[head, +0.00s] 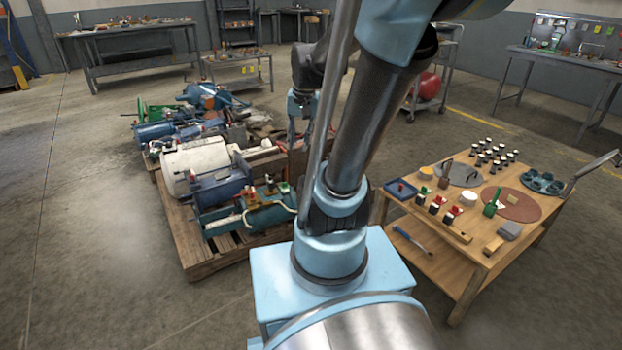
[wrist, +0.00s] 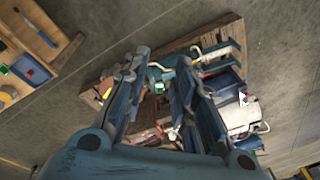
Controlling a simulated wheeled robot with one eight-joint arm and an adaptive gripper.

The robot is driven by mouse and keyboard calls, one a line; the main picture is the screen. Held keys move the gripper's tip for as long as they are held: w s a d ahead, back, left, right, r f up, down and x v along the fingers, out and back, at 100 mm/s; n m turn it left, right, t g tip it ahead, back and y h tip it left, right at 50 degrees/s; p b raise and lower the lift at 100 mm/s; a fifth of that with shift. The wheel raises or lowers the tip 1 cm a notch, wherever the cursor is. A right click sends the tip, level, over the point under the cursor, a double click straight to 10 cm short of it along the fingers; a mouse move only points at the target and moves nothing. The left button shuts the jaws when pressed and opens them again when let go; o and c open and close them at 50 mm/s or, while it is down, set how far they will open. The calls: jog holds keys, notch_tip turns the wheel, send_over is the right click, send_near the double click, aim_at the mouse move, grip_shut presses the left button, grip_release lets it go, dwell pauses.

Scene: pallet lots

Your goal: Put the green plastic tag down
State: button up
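My gripper (wrist: 163,62) is open in the wrist view, its two dark fingers apart and pointing at the pallet, with nothing visibly held between them. A small green piece with a pale part (wrist: 159,87) shows in the gap between the fingers, apparently on the machinery below; it looks like the green plastic tag, but it is too small to be sure. In the head view a small green piece (head: 284,188) sits on the teal machine at the pallet's near right. My arm hides part of the pallet's right side there.
The wooden pallet (head: 203,262) carries several motors and pumps. A wooden cart (head: 455,254) stands at the right with a blue tray (head: 400,190), jars, small blocks and a green item (head: 493,203). Workbenches line the back. Floor left of the pallet is clear.

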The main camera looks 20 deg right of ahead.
jog(key=s+f+n+h, duration=0.1)
jog(key=s+f+n, duration=0.3)
jog(key=s, duration=0.8)
jog(key=shift+s+d+f, duration=0.2)
jog(key=shift+d+f, duration=0.2)
jog(key=shift+f, duration=0.8)
